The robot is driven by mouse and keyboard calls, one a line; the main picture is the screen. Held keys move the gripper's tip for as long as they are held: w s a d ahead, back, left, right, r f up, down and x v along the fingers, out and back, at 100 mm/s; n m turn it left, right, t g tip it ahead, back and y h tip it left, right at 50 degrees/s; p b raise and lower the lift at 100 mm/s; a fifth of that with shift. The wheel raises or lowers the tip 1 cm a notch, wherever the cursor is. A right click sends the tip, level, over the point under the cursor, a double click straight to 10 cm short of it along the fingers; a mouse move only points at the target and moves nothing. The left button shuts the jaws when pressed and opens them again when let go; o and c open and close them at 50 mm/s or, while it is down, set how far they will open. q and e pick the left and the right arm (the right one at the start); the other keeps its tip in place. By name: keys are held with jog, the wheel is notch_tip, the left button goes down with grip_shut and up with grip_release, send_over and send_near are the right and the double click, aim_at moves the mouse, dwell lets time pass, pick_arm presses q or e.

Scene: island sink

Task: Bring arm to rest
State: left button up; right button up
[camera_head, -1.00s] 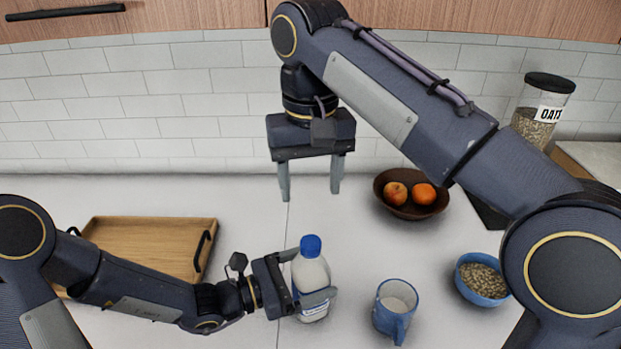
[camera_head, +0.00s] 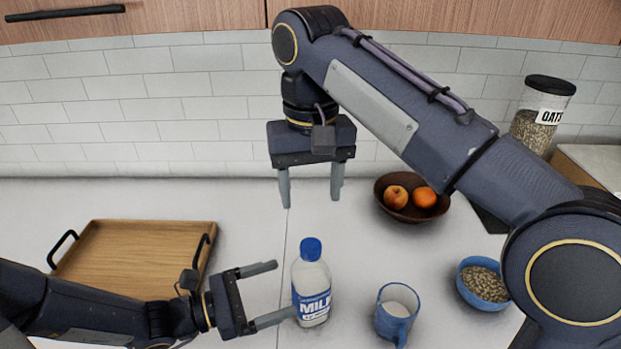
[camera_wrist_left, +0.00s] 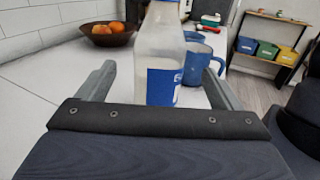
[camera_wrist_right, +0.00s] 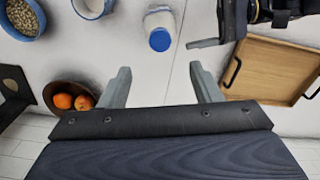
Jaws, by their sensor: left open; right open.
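My left gripper (camera_head: 270,295) is open and empty, just left of a milk bottle with a blue cap (camera_head: 312,282). The bottle stands upright on the counter. In the left wrist view the bottle (camera_wrist_left: 160,60) shows ahead, beyond the open fingers (camera_wrist_left: 160,85). My right gripper (camera_head: 312,188) is open and empty, above the back of the counter with its fingers pointing down. In the right wrist view its fingers (camera_wrist_right: 162,85) stand apart with nothing between them, and the bottle cap (camera_wrist_right: 160,40) shows beyond them.
A wooden tray (camera_head: 130,262) lies at the left. A blue mug (camera_head: 395,318), a blue bowl of grain (camera_head: 483,283) and a brown fruit bowl (camera_head: 410,210) stand right of the bottle. An oats jar (camera_head: 540,118) is at the back right. Bare counter lies between tray and bottle.

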pick_arm(q)
jog(key=s+a+r+m+g+y, duration=0.15)
jog(key=s+m+g+y, duration=0.3)
jog(key=s+m, duration=0.65)
pick_arm(e)
jog(key=s+d+f+m+t+y, duration=0.1)
jog(key=s+d+f, duration=0.1)
jog(key=d, duration=0.5)
jog(key=s+d+f+t+y, duration=0.1)
jog(key=s+d+f+y, duration=0.15)
jog(key=d, duration=0.55)
pick_arm(q)
jog(key=s+a+m+t+y, duration=0.3)
jog(key=a+m+y, duration=0.5)
jog(key=a, duration=0.3)
jog(key=shift+s+a+m, duration=0.4)
jog(key=shift+m, duration=0.4)
pick_arm(e)
jog(key=s+d+f+m+t, duration=0.1)
jog(key=s+d+f, duration=0.1)
jog(key=s+f, duration=0.4)
jog(key=s+d+f+m+t, duration=0.2)
jog(key=s+d+f, duration=0.1)
jog(key=s+f, duration=0.4)
notch_tip(320, 180, down, 2)
jog(key=shift+s+d+t, duration=0.15)
jog(key=shift+d+t, duration=0.15)
pick_arm(q)
jog(key=shift+r, duration=0.1)
